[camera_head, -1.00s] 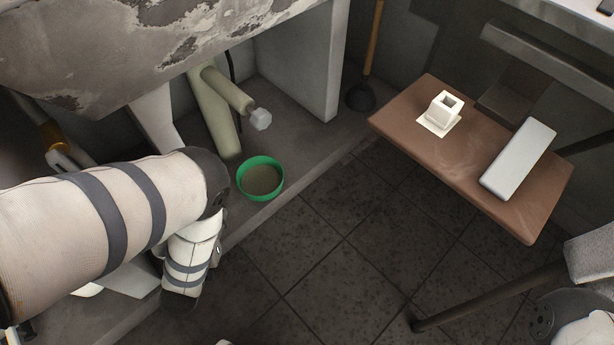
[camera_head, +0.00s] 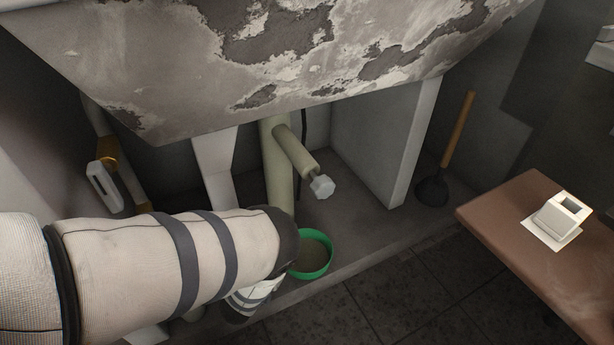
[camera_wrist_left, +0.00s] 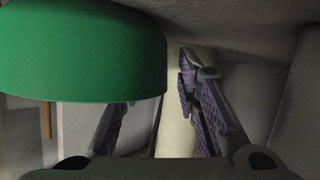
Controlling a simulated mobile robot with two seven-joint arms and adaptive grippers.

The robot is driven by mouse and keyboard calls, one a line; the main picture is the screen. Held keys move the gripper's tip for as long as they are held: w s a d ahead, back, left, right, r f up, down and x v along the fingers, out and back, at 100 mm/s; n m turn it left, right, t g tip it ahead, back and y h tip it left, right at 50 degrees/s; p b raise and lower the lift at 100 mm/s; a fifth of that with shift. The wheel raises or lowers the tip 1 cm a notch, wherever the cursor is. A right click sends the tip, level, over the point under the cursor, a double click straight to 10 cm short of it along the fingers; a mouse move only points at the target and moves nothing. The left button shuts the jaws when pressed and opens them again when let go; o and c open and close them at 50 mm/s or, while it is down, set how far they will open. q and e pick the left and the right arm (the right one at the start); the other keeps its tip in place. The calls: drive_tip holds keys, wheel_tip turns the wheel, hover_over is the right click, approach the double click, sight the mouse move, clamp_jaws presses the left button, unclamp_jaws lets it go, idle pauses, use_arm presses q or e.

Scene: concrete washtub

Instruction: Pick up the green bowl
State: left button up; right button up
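The green bowl (camera_head: 313,255) sits on the concrete ledge under the washtub, just beyond the end of my left arm, which covers its left part in the head view. In the left wrist view the bowl (camera_wrist_left: 85,55) is large and close at the upper left. My left gripper (camera_wrist_left: 162,108) shows there with its two fingers apart and nothing visible held between them. The bowl hides the tip of the left-hand finger; I cannot tell whether they touch. In the head view my arm hides this gripper. My right gripper is out of view.
A pale pipe with a capped branch (camera_head: 299,152) stands behind the bowl. The washtub (camera_head: 200,70) overhangs the ledge. A plunger (camera_head: 433,190) stands at the back right. A brown bench (camera_head: 515,215) with a white block-shaped object (camera_head: 561,213) is at right. Dark floor tiles lie in front.

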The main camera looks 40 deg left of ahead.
use_arm(q)
clamp_jaws()
drive_tip(key=shift+r, duration=0.1)
